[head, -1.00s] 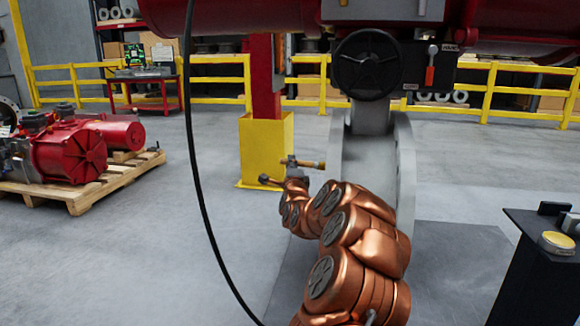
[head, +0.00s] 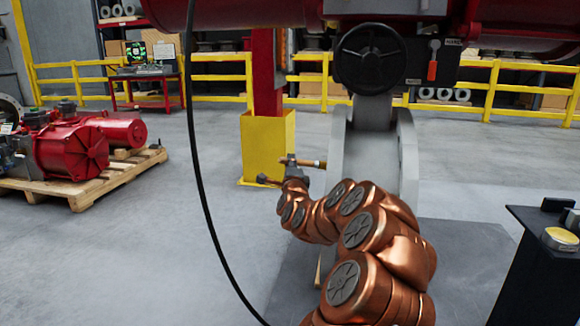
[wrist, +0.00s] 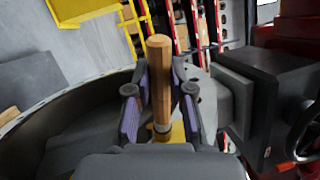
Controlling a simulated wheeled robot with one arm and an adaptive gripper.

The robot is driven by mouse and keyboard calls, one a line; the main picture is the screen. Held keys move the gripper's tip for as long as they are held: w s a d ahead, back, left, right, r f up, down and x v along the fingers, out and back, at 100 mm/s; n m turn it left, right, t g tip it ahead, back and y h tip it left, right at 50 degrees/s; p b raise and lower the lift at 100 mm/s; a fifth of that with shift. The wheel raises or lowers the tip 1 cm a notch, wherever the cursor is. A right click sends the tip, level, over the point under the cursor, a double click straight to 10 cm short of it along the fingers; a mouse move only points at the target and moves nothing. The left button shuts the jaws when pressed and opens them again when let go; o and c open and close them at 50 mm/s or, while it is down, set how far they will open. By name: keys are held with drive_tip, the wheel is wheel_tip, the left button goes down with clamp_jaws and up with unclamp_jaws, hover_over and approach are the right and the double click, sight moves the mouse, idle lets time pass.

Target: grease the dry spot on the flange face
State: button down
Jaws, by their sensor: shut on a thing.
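My gripper (wrist: 160,98) is shut on a tool with a plain wooden handle (wrist: 160,75). The handle stands between the two purple-padded fingers, with a metal band low on it; its working end is hidden. In the head view my gripper (head: 290,176) is small, left of the grey flanged valve body (head: 372,145), and the wooden handle (head: 312,163) points right towards it. The flange (head: 408,160) shows mostly by its rim. In the wrist view a dark round rim (wrist: 65,98) curves on the left, behind the fingers. I cannot make out a dry spot.
A black handwheel (head: 371,58) and red actuator hang above the flange. A yellow post base (head: 268,145) stands behind my gripper. A dark bench (head: 520,250) with a yellow-topped tin (head: 560,238) is at right. A hanging black cable (head: 200,190) crosses at left.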

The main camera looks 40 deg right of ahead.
drive_tip(key=shift+w+d+b, duration=0.3)
drive_tip(key=shift+w+d, duration=0.2)
drive_tip(key=shift+d, duration=0.35)
drive_tip(key=shift+w+d+b, duration=0.3)
drive_tip(key=shift+w+d, duration=0.15)
drive_tip(key=shift+d, duration=0.4)
drive_tip(key=w+a+p, duration=0.2)
drive_tip(key=w+a, duration=0.1)
drive_tip(key=w, duration=0.2)
drive_tip(key=shift+a+p, duration=0.35)
drive_tip(key=shift+w, duration=0.1)
